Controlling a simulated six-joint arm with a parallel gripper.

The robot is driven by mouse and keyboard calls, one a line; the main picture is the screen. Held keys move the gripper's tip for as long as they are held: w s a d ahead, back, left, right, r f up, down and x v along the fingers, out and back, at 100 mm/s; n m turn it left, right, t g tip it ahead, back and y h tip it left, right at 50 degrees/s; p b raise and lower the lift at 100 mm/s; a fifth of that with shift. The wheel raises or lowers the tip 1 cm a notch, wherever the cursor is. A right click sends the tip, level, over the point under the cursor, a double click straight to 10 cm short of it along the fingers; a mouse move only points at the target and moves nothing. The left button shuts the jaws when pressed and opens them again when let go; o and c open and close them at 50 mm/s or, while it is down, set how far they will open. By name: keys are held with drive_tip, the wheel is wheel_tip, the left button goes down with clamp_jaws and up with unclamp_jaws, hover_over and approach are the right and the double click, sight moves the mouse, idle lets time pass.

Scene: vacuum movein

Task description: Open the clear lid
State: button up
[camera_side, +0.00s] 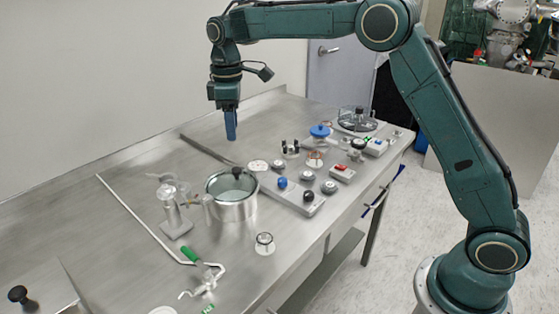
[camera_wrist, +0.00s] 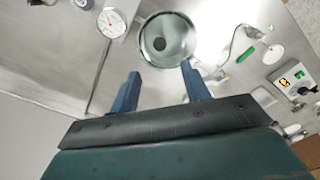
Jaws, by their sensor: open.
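A clear round lid (camera_side: 222,186) with a dark knob (camera_side: 236,172) sits on top of a shiny metal pot (camera_side: 234,209) at the middle of the bench. In the wrist view the lid (camera_wrist: 152,36) and its knob (camera_wrist: 158,44) appear from above, just beyond my fingers. The lid looks flat and closed on the pot. My gripper (camera_side: 231,137) points down above the bench, behind the pot and higher than it, with nothing in it. In the wrist view my two blue fingers (camera_wrist: 160,69) are spread apart and empty.
A panel with coloured knobs (camera_side: 296,192) stands right of the pot. A metal fitting on a base (camera_side: 172,215) stands left. A thin rod (camera_side: 140,217) and a green-handled valve (camera_side: 192,256) lie in front. A clear round chamber (camera_side: 357,119) stands at the back right. The back-left bench is bare.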

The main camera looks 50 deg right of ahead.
sight(236, 169)
wheel_tip(236, 169, down, 12)
drive_tip(key=shift+r, duration=0.25)
idle(0.3)
clamp_jaws()
